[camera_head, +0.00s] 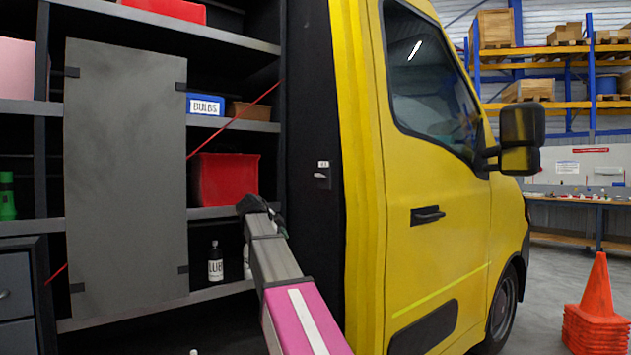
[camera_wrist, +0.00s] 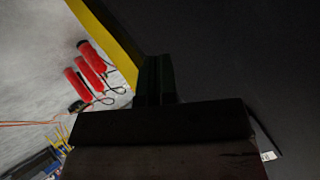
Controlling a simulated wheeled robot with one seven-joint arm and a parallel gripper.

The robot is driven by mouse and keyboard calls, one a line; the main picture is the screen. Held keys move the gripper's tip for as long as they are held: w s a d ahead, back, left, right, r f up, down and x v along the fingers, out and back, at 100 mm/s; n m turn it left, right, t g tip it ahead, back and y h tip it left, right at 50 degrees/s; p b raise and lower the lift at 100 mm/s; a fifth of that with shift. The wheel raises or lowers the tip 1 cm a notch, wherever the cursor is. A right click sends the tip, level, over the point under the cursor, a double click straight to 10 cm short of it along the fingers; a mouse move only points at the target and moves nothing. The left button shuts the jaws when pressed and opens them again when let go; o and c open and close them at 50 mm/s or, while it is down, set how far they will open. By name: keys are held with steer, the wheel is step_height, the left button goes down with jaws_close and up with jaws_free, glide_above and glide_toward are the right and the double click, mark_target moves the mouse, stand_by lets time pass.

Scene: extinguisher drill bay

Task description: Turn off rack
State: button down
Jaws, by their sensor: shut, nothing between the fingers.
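A small switch (camera_head: 322,176) with a light lever and a white label above it sits on the black pillar between the shelving and the yellow cab. I cannot read the label or tell the switch's position for sure. My gripper (camera_head: 254,207) is at the end of my arm, left of and a little below the switch, in front of the shelves. In the wrist view my gripper (camera_wrist: 157,78) shows dark, its fingers together and empty against a dark surface. A small white patch (camera_wrist: 268,156) shows at the lower right there; it may be the label.
A grey panel (camera_head: 125,180) stands left. The cab door (camera_head: 435,210) is right. Red extinguishers (camera_wrist: 90,68) lie on the floor.

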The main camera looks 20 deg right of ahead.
step_height(320, 180, up, 15)
steer(key=m+h, duration=0.2)
steer(key=m, duration=0.4)
steer(key=m+h, duration=0.1)
steer(key=m, duration=0.3)
glide_toward(320, 181)
steer(key=v, duration=0.6)
steer(key=shift+a, duration=0.3)
steer(key=x, duration=1.4)
steer(key=shift+s+d, duration=0.1)
steer(key=shift+d+f, duration=0.2)
steer(key=shift+d, duration=0.05)
steer(key=shift+r, duration=0.1)
